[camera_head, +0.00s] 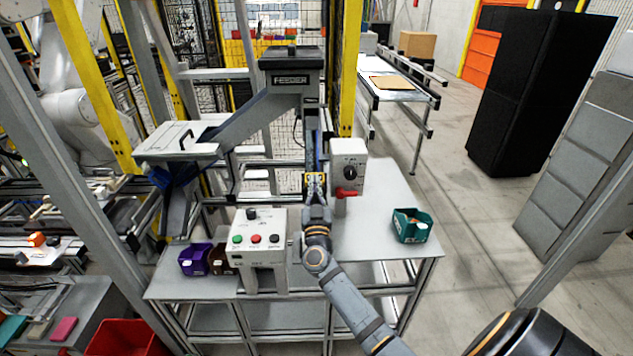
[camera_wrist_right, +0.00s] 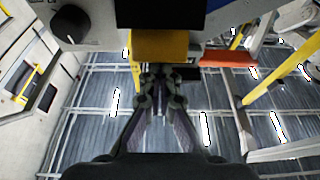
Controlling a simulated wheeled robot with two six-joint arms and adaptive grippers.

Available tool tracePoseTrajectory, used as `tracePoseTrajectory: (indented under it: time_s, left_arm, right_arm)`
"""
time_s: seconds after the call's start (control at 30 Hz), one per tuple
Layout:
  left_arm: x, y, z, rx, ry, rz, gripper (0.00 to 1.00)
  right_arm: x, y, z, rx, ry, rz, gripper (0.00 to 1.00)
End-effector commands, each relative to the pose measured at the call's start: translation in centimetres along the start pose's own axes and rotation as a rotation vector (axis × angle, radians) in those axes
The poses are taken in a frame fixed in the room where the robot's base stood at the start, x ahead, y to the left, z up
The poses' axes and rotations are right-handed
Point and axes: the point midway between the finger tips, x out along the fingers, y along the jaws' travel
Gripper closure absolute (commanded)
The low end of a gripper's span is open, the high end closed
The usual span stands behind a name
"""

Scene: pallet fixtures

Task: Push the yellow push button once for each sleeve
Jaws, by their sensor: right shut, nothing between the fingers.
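My right gripper (camera_head: 315,188) is shut and empty at the back middle of the table, just left of a grey switch box. In the right wrist view, its closed fingertips (camera_wrist_right: 160,75) are right below a yellow block (camera_wrist_right: 165,46) under a dark housing; this may be the yellow push button. I cannot tell whether the fingertips touch it. In the head view, a little yellow (camera_head: 315,176) shows around the gripper, which hides most of that spot. I cannot make out any sleeve clearly. My left gripper is not in view.
The switch box (camera_head: 341,157) has a black knob and a red handle (camera_head: 346,192). A control box (camera_head: 258,262) with green, red and black buttons stands front left, beside purple (camera_head: 194,260) and brown bins. A teal bin (camera_head: 410,226) is at right. The table between is clear.

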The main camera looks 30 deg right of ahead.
Motion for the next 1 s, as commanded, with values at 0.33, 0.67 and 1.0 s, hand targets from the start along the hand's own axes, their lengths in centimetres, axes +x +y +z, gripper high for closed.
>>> tracePoseTrajectory:
  time_s: [0.33, 0.67, 1.0]
  left_arm:
    - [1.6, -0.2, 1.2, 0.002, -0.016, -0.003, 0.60]
    - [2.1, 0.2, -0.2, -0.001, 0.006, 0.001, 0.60]
    - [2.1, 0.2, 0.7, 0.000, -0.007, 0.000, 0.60]
  right_arm:
    - [-7.5, 0.0, -0.1, 0.002, -0.001, 0.001, 1.00]
    - [-9.8, -0.1, -0.5, 0.000, 0.003, 0.000, 1.00]
    - [-9.8, -0.1, -0.5, 0.000, 0.003, 0.000, 1.00]
